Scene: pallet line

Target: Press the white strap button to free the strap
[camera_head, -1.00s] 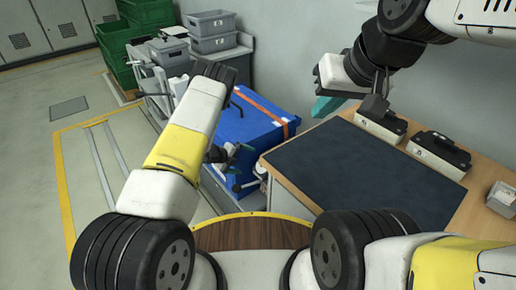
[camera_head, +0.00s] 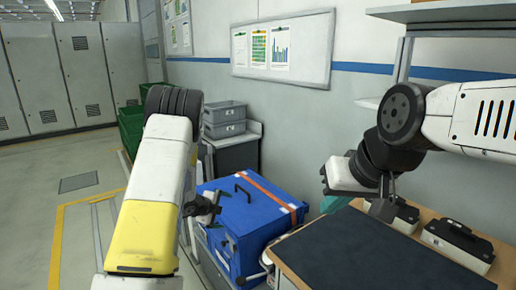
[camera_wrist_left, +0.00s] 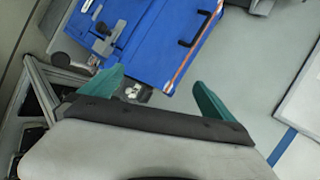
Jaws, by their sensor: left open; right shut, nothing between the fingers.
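A blue box (camera_head: 220,225) stands beside the bench, with an orange strap (camera_head: 268,191) across its lid; the left wrist view also shows the box (camera_wrist_left: 150,45) and strap (camera_wrist_left: 182,68). A small pale part (camera_wrist_left: 133,92) shows at the box's near edge, between my left fingers in the picture; I cannot tell whether it is the white strap button. My left gripper (camera_wrist_left: 155,90) is open and empty, apart from the box, with teal fingers. In the head view it is hidden behind my left arm. My right gripper (camera_head: 334,203) is shut and empty above the bench's far end.
The bench has a dark mat (camera_head: 350,255) and black-topped cases (camera_head: 458,240). Grey crates (camera_head: 224,122) stand behind the box. Open floor lies left.

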